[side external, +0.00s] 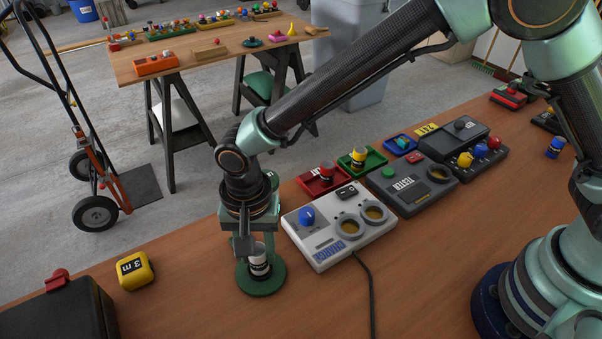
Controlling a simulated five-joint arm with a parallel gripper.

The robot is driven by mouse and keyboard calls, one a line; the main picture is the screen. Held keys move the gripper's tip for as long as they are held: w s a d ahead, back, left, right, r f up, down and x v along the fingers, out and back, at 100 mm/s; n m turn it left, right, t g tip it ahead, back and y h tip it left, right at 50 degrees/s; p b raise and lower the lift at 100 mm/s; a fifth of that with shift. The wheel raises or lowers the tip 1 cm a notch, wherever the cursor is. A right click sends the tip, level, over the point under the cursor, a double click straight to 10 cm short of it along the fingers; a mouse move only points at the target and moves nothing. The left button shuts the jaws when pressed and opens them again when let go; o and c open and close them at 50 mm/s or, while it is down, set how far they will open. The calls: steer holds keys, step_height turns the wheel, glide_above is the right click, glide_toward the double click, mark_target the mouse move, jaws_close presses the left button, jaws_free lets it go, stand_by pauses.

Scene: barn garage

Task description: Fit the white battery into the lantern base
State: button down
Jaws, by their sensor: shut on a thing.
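The white battery (259,263), a small white cylinder with dark bands, is upright between the fingers of my gripper (256,250). My gripper points down and is shut on it. The lantern base (268,288), a round dark green disc, lies on the wooden bench directly under the battery. The battery's lower end is at or just above the middle of the base; I cannot tell whether it is seated. A finger hides part of the battery's upper left side.
A grey two-well device (328,247) with a blue knob stands close to the right, its cable running forward. A yellow tape measure (136,270) and black case (60,312) are left.

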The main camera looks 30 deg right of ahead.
steer(key=shift+f, duration=0.5)
steer(key=c, duration=0.8)
jaws_free()
steer(key=shift+o, duration=0.2)
steer(key=shift+r, duration=0.1)
steer(key=shift+r, duration=5.45)
